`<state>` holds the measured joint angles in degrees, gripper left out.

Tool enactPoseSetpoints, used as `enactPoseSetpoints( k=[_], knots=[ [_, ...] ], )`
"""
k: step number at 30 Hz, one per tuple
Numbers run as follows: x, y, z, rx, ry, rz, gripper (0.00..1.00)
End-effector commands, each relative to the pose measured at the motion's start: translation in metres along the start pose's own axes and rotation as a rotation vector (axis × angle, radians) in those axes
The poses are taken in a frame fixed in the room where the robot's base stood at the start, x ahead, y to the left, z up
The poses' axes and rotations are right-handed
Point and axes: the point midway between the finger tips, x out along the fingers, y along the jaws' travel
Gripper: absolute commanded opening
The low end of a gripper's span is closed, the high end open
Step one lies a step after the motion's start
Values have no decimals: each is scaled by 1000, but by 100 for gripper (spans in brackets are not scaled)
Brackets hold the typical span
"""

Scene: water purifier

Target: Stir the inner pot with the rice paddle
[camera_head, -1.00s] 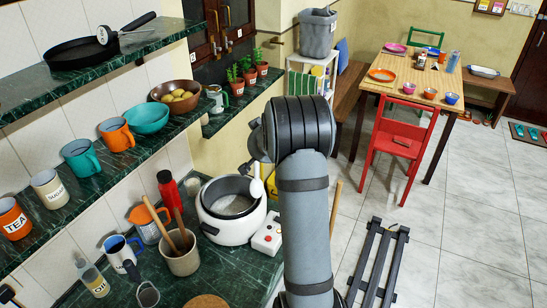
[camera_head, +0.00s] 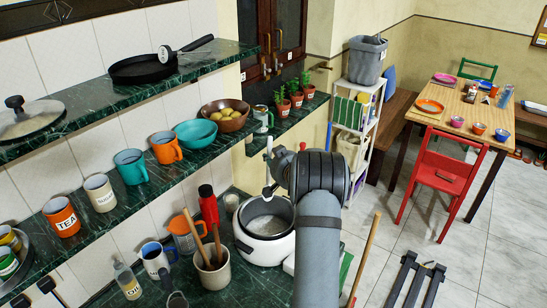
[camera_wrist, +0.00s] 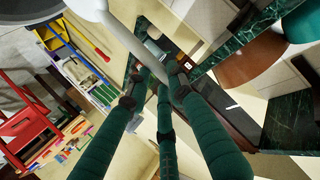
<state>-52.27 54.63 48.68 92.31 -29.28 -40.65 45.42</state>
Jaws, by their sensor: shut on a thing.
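The white rice paddle (camera_head: 269,147) is in my gripper (camera_head: 271,188) in the head view, upright above the pot's back rim. My arm hides much of the gripper. In the wrist view, the dark green fingers of my gripper (camera_wrist: 163,88) close on the paddle's thin white handle (camera_wrist: 131,47), and a broader white part shows at the top edge. The white cooker (camera_head: 262,248) stands on the counter, with the inner pot (camera_head: 284,212) open inside it. Whitish contents show in the pot. The paddle appears above the pot, but its exact lower end is unclear.
A shelf (camera_head: 150,175) with mugs and bowls runs above. My arm covers the pot's right side.

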Motion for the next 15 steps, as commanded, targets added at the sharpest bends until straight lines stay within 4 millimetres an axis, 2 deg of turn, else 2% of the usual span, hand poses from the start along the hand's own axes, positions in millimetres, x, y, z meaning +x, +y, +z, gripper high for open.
enactPoseSetpoints(
  k=[11,15],
  knots=[
    [36,16,16,0,0,1,3],
    [36,15,35,-1,0,0,3]
  ],
)
